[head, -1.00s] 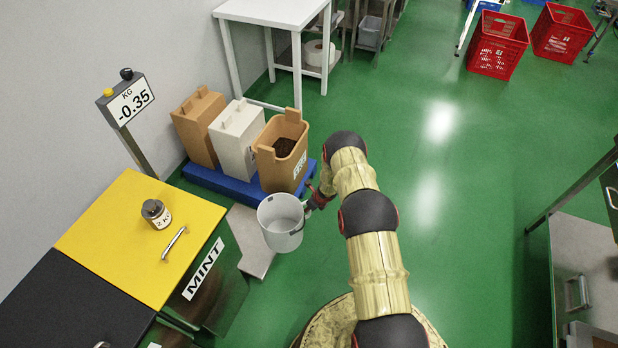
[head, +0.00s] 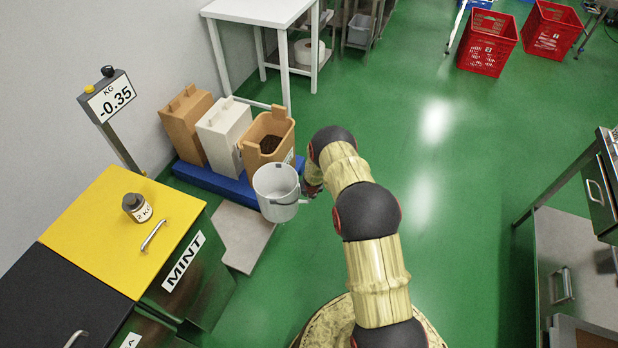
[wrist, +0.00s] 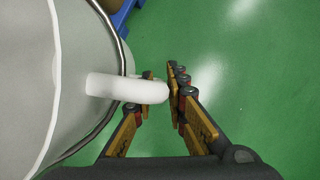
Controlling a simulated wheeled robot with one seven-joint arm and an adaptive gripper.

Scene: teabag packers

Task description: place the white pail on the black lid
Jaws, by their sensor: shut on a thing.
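The white pail (head: 278,208) hangs upright in the air in front of the tan bin, its open top facing up and its inside looking empty. My gripper (head: 309,187) is at the pail's right side, partly hidden by my arm. In the wrist view the pail (wrist: 35,70) fills the left, and its white handle (wrist: 115,88) runs between the fingers of my gripper (wrist: 160,85), which are shut on it. The black lid (head: 45,295) lies at the lower left, beside the yellow lid, well apart from the pail. It is cut off by the picture's edge.
The yellow lid (head: 100,230) carries a dark weight (head: 134,206) and a handle. A scale display (head: 112,97) reading -0.35 stands behind. Several bins stand on a blue platform (head: 215,182). A grey plate (head: 240,238) lies on the floor.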

